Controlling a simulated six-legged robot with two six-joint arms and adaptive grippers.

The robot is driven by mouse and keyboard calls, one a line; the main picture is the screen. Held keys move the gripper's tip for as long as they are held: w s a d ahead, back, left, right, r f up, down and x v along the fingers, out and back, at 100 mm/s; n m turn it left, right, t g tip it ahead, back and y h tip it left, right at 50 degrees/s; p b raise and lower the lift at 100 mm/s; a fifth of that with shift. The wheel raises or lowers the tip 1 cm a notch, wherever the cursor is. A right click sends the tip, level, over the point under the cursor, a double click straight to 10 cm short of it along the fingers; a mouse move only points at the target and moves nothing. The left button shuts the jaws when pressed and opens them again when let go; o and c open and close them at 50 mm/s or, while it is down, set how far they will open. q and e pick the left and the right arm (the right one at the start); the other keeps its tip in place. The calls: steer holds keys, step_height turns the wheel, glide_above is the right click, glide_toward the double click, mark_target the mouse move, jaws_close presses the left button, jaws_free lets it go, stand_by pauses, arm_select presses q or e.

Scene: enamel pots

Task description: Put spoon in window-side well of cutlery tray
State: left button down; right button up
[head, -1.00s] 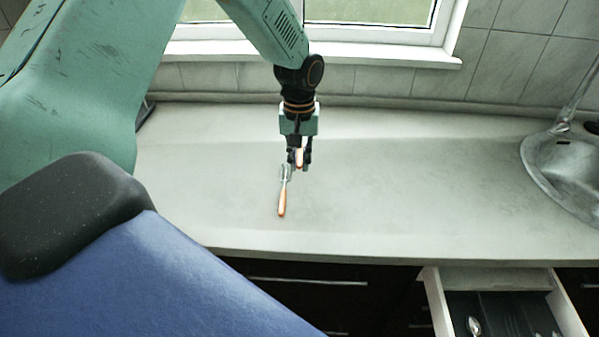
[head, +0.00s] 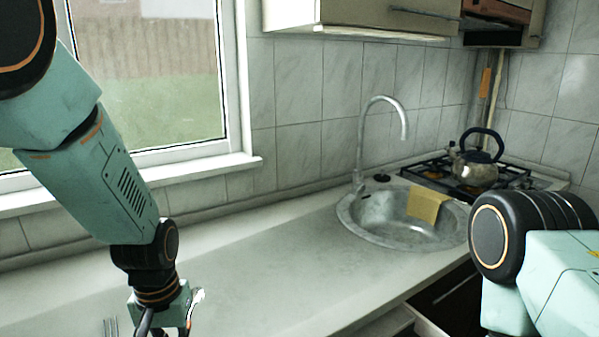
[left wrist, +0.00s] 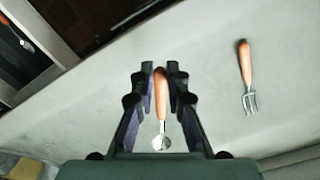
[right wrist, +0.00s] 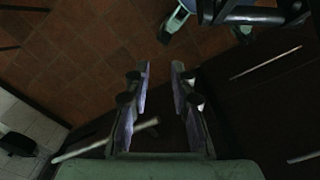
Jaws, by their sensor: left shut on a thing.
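The spoon (left wrist: 161,88), with an orange handle and a metal bowl, is between the fingers of my left gripper (left wrist: 160,70), which is shut on it above the counter. A shiny metal end of the spoon (head: 197,297) shows beside this gripper low in the head view; the fingertips are cut off there. The cutlery tray (left wrist: 12,62) shows only in part, dark, in an open drawer at the upper left of the left wrist view. Its wells cannot be told apart. My right gripper (right wrist: 162,70) is open and empty above the tiled floor.
An orange-handled fork (left wrist: 247,80) lies on the counter (head: 265,270) beside the held spoon. A sink (head: 385,235) with a tan cloth (head: 427,206) and a hob with a kettle (head: 476,165) stand farther right. The counter before the sink is clear.

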arm_select(q)
steer(key=shift+m, duration=0.4)
steer(key=s+d+f+b, duration=0.2)
steer(key=f+b, duration=0.1)
steer(key=b, duration=0.1)
steer(key=shift+s+d+b, duration=0.25)
steer(key=shift+s+b, duration=0.15)
steer(key=shift+w+b, duration=0.3)
steer(key=shift+b, duration=0.2)
steer(key=shift+w+d, duration=0.1)
steer(key=shift+r, duration=0.1)
